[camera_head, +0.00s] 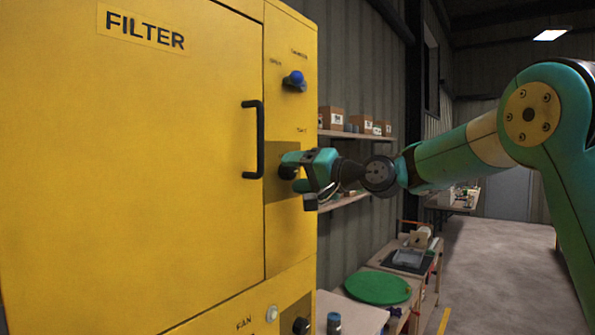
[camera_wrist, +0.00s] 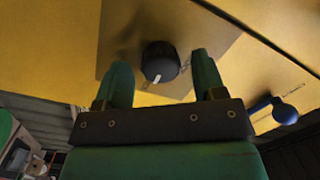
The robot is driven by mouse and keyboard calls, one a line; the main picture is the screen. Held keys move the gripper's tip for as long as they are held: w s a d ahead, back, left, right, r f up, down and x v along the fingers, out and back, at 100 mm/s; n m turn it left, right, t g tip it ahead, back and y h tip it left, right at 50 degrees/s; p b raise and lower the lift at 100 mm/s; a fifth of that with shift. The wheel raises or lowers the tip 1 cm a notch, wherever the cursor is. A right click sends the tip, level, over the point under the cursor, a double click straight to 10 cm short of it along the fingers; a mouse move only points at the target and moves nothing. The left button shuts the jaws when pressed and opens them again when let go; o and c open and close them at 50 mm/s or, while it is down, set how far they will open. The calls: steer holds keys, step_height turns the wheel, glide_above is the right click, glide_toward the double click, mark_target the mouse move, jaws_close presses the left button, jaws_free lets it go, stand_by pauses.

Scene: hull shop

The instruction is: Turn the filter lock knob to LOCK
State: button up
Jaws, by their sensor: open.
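The yellow cabinet marked FILTER (camera_head: 150,150) fills the left of the head view. The black lock knob (camera_wrist: 160,61) with a white pointer mark sits on a brownish plate (camera_wrist: 115,40) in the wrist view. The white mark points toward the bottom of that picture, slightly left. My gripper (camera_wrist: 160,80) is open, its two green fingers either side of the knob's near side, with gaps visible. In the head view my gripper (camera_head: 287,172) is at the cabinet's right panel and covers most of the knob. The lettering near the knob is too small to read.
A blue-tipped knob (camera_head: 294,80) sits higher on the panel; a blue handle also shows in the wrist view (camera_wrist: 284,111). A black door handle (camera_head: 254,140) stands out left of my gripper. Another black knob (camera_head: 301,326) is below. Shelves with boxes (camera_head: 331,117) are behind.

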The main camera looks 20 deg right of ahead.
steer(key=shift+c, duration=0.3)
steer(key=c, duration=0.9)
steer(key=shift+f+n+b, duration=0.1)
steer(key=shift+n+b, duration=0.3)
steer(key=shift+b, duration=0.15)
steer(key=n+b, duration=0.1)
steer(key=b, duration=0.1)
steer(key=shift+f+n+b, duration=0.2)
steer(key=shift+n+b, duration=0.1)
steer(key=shift+b, duration=0.1)
steer(key=n+b, duration=0.5)
steer(key=b, duration=0.1)
steer(key=shift+h, duration=0.3)
steer(key=n+b, duration=0.4)
steer(key=n, duration=0.1)
steer(key=shift+w+d+r+h, duration=0.1)
steer(key=shift+r+h, duration=0.05)
steer(key=shift+h, duration=0.15)
steer(key=n+b, duration=0.3)
steer(key=n, duration=0.1)
steer(key=shift+r+n+h, duration=0.15)
steer(key=shift+n+h, duration=0.15)
steer(key=shift+o, duration=0.2)
